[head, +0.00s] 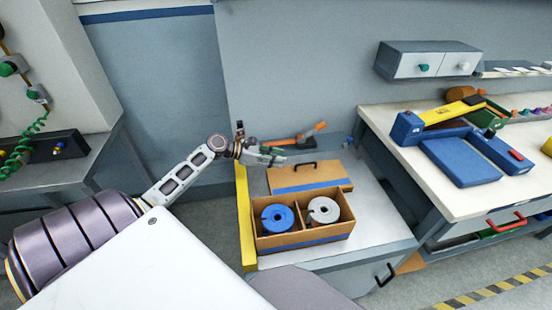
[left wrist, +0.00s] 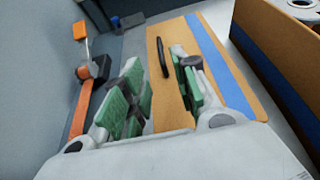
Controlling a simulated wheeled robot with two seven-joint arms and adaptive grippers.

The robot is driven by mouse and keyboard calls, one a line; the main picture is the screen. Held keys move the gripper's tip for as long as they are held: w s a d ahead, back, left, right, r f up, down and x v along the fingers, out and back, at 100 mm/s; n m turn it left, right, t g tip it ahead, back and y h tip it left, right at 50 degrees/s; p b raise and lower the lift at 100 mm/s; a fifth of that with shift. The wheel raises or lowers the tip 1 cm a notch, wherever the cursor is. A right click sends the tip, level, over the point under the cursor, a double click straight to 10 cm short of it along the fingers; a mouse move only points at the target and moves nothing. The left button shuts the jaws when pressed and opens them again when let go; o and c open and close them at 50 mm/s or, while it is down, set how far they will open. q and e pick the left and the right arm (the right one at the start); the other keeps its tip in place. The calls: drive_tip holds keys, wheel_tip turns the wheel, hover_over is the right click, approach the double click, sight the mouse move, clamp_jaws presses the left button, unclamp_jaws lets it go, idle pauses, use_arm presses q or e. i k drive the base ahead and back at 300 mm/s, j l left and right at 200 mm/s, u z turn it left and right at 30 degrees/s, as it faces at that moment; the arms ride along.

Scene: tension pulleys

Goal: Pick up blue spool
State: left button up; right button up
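The blue spool (head: 277,217) sits in the left compartment of an open brown box (head: 304,238), left of a white-grey spool (head: 324,210) in the right compartment. My left gripper (head: 277,158) is beyond the box, near the far left edge of the flat brown lid (head: 325,184), apart from the blue spool. In the left wrist view the left gripper (left wrist: 157,90) has its green-padded fingers apart, with the lid (left wrist: 164,112) and its black handle showing between and beyond them. The box wall (left wrist: 270,62) is at the right there. My right gripper is not in view.
A black and orange tool (head: 295,137) lies at the back of the metal table (head: 376,223). A yellow strip (head: 244,215) runs along the table's left edge. A white bench (head: 450,198) with blue cases (head: 458,162) stands to the right. The tabletop right of the box is clear.

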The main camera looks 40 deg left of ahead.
sight(281, 218)
drive_tip(key=u, duration=0.9)
